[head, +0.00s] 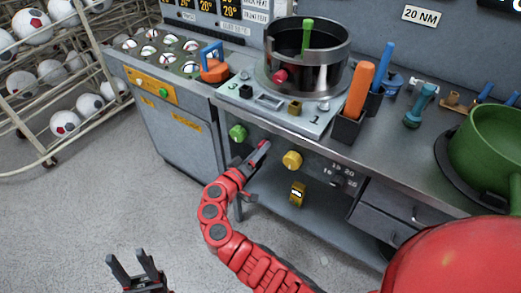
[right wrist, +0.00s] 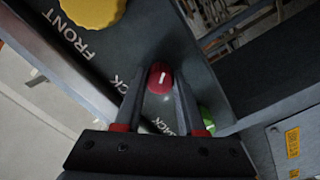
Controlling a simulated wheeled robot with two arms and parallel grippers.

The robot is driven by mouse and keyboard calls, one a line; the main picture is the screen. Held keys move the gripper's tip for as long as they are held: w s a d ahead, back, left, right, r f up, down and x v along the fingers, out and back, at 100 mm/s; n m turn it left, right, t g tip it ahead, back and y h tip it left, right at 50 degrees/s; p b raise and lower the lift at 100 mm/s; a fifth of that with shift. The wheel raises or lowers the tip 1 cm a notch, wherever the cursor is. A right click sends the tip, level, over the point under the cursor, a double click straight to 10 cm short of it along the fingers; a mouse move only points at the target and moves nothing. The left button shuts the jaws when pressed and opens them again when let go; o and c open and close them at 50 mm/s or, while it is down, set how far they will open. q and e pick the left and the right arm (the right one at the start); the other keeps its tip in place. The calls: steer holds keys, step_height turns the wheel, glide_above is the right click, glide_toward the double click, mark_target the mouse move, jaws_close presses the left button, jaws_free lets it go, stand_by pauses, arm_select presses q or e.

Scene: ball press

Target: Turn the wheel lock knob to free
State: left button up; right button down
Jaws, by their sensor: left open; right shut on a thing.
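A small red knob with a white pointer line (right wrist: 161,74) sits on the grey panel of the bench front, between a yellow knob (head: 292,160) and a green knob (head: 238,132). My right gripper (head: 260,150) reaches it from below. In the right wrist view its two fingers (right wrist: 161,88) are closed on the red knob's sides. The white line runs roughly along the fingers. Lettering near the knob is partly hidden by the fingers; "FRONT" reads clearly beside the yellow knob. My left gripper (head: 131,262) is open and empty, low over the floor at the bottom left.
The workbench (head: 385,155) carries a metal ring drum (head: 330,72), an orange-handled tool in a holder (head: 358,90) and a green pot (head: 487,145). A ball rack (head: 60,75) stands at left. Floor around the left gripper is clear.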

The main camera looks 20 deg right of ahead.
steer(key=shift+r+n+p, duration=0.15)
steer(key=shift+n+p, duration=2.2)
steer(key=shift+n, duration=3.15)
steer(key=c, duration=0.5)
jaws_free()
